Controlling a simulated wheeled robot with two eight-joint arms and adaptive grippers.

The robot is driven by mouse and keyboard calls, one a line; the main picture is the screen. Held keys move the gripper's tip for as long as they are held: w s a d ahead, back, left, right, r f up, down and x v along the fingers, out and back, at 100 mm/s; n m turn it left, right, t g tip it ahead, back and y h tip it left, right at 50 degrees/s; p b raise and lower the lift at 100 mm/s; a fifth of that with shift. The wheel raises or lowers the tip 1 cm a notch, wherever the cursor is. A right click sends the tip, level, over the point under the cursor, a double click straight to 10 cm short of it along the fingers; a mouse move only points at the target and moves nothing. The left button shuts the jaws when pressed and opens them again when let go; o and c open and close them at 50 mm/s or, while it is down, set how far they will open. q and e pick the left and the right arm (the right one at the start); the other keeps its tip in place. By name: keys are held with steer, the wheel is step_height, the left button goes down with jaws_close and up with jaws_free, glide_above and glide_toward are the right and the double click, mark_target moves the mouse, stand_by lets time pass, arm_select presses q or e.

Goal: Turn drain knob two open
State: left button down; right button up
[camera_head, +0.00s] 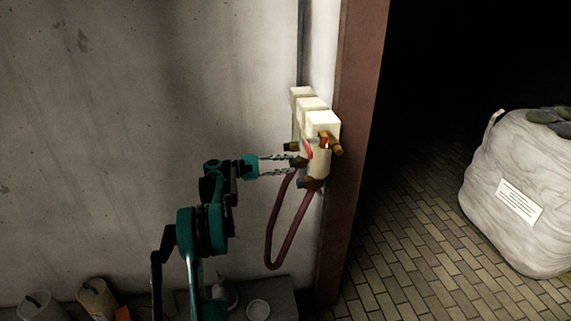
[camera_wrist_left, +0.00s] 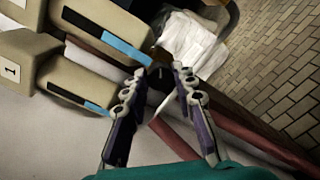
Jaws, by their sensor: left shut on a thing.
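Three cream valve boxes (camera_head: 323,122) stand in a row against the wall by the brown post, with brass and dark fittings and a red handle (camera_head: 308,149) below them. My left gripper (camera_head: 294,163) reaches in from the left, its fingertips among the fittings under the boxes. In the left wrist view its two fingers (camera_wrist_left: 161,74) close around a small dark piece, apparently drain knob two (camera_wrist_left: 158,82), mostly hidden by the fingertips. One box (camera_wrist_left: 14,72) there bears the number 1; no number two is readable. My right gripper is not in view.
A reddish hose (camera_head: 270,235) loops down from the fittings. The brown post (camera_head: 358,110) stands just right of the boxes. A big pale sack (camera_head: 515,190) sits on the brick floor at right. Several containers (camera_head: 97,296) stand low at left.

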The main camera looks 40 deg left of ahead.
arm_select(q)
steer(key=m, duration=0.6)
steer(key=shift+f, duration=0.1)
steer(key=shift+m, duration=0.4)
steer(key=c, duration=1.2)
jaws_free()
steer(key=v, duration=1.2)
steer(key=shift+d, duration=0.1)
